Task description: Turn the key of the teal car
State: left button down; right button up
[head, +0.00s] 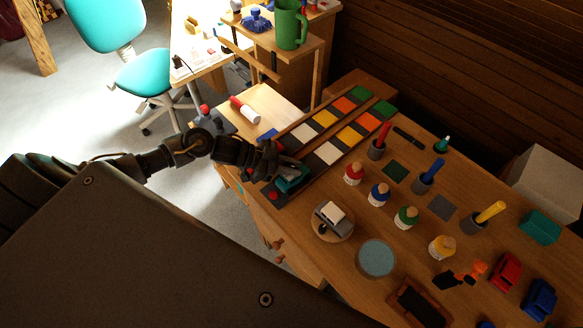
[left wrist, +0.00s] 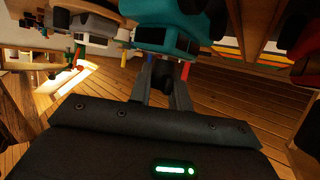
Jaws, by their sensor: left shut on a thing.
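The teal car (head: 292,180) stands at the near left end of the dark board with coloured squares, close to the table's left edge. It also shows at the top of the left wrist view (left wrist: 168,28), right in front of the fingers. My left gripper (head: 274,166) is at the car's end. In the left wrist view its two fingers (left wrist: 163,88) are shut on a dark knob-like piece, the key (left wrist: 162,74), just below the car. How far the key is turned cannot be told. My right gripper is not in view.
Coloured squares run along the board (head: 329,153). Several small bottles, such as the red-capped one (head: 353,174), stand right of it. A grey device on a round wooden base (head: 332,232) is close by. A red car (head: 505,271) and a blue car (head: 540,299) stand far right.

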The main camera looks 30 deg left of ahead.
pick_arm(q)
jog(key=m+g+b, duration=0.1)
jog(key=b, duration=0.1)
jog(key=m+g+h+b, duration=0.1)
jog(key=m+g+b, duration=0.3)
jog(key=b, duration=0.1)
jog(key=shift+w+f, duration=0.15)
jog(key=shift+f, duration=0.1)
jog(key=shift+r+m+g+b, duration=0.2)
jog(key=shift+m+g+b, duration=0.4)
jog(key=shift+g+b, duration=0.45)
jog(key=shift+r+h, duration=0.1)
jog(key=shift+h, duration=0.2)
jog(key=c, duration=1.7)
grip_release()
jog(key=o, duration=0.4)
jog(key=shift+a, duration=0.3)
jog(key=b+v, duration=0.3)
jog(key=v, duration=0.7)
jog(key=shift+r, duration=0.2)
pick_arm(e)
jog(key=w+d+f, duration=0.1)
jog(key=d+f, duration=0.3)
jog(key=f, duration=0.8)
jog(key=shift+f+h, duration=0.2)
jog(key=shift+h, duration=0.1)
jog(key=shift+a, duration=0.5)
